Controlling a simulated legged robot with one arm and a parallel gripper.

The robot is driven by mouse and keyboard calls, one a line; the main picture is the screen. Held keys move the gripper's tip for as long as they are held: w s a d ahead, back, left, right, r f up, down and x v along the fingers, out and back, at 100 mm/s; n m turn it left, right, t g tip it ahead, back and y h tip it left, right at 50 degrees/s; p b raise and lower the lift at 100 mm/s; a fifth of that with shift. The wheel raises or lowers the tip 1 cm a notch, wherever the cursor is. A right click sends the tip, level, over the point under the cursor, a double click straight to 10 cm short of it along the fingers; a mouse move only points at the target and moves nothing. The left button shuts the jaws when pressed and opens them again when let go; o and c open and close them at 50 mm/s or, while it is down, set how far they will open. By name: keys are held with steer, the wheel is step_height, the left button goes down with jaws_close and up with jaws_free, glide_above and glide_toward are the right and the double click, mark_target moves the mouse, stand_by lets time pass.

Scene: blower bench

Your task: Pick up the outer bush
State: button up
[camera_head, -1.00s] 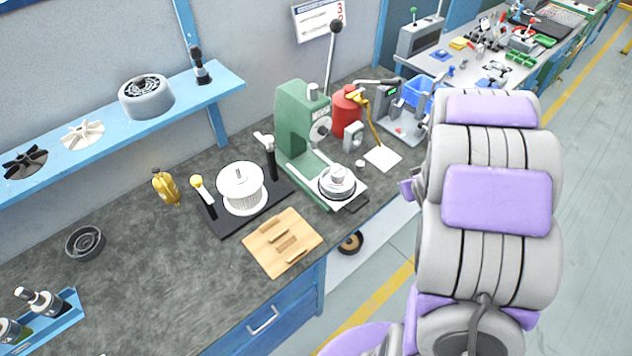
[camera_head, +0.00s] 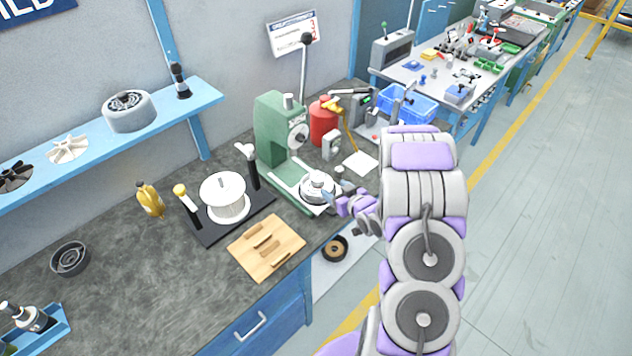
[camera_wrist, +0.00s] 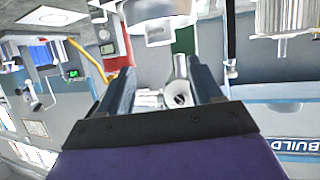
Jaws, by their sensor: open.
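My gripper (camera_head: 330,196) is open, at the front right of the green press, close to the round silver part (camera_head: 317,186) on the press base. In the wrist view the two dark fingers of my gripper (camera_wrist: 163,78) stand apart. A small grey hollow cylinder (camera_wrist: 179,95) shows between them in that picture; I cannot tell its depth or whether it is the outer bush. A small pale round piece (camera_head: 339,170) lies on the bench just behind the silver part. It may be the outer bush, but it is too small to tell.
The green press (camera_head: 276,135) stands upright behind the silver part.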

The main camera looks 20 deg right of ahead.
mark_target(320, 179)
steer(key=x, duration=0.6)
steer(key=shift+s+f+b, duration=0.1)
steer(key=shift+b, duration=0.25)
steer(key=shift+b+x, duration=0.55)
steer(key=shift+x, duration=2.15)
steer(key=shift+f, duration=0.2)
steer(key=c, duration=1.1)
